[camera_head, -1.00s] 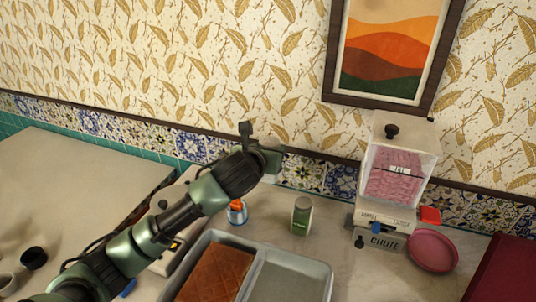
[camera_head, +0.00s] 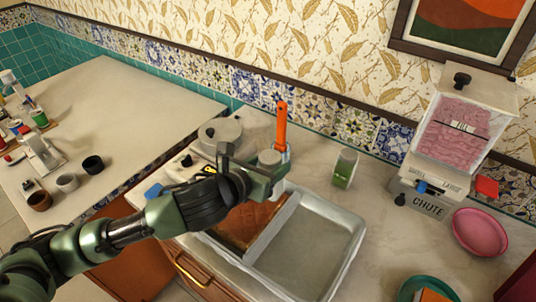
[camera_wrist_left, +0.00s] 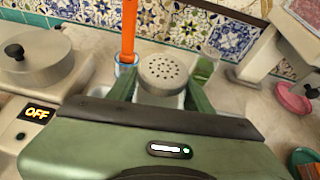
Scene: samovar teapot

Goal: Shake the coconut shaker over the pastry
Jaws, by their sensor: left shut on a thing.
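My left gripper (camera_head: 268,170) is shut on a shaker with a grey perforated cap (camera_wrist_left: 163,73). The cap also shows between the fingers in the head view (camera_head: 269,158); the shaker looks about upright, and its body and label are hidden. The gripper is above the back part of a metal tray (camera_head: 350,250). The brown scored pastry (camera_head: 245,228) lies in the tray's left compartment, partly covered by my left arm and gripper. My right gripper is not in view.
A green-labelled container (camera_head: 344,170) stands behind the tray. An orange-handled tool (camera_head: 281,127) stands up behind my gripper. A pink-filled dispenser (camera_head: 455,130) and pink dish (camera_head: 480,232) are at right.

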